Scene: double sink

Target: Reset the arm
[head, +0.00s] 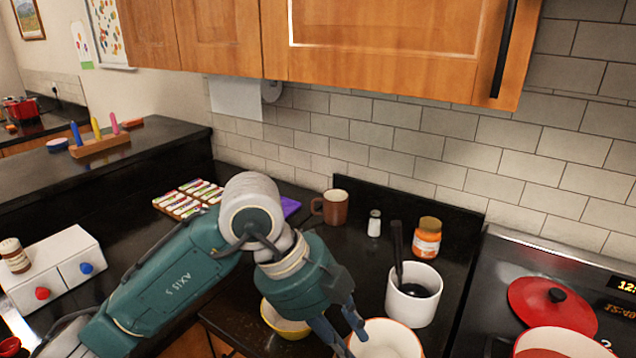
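My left arm reaches in from the lower left across the dark counter. Its gripper (352,343) points down at the bottom edge of the view, beside a cream bowl (388,342) with an orange rim. The two fingers stand apart, with the near rim of that bowl close to them. I cannot tell whether they touch it, as the lower tips are partly cut off. A yellow bowl (285,322) sits just left of the gripper, partly hidden by it. My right gripper is not in view.
A stove with a red lid (540,310) is right. A white drawer box (55,265) is left.

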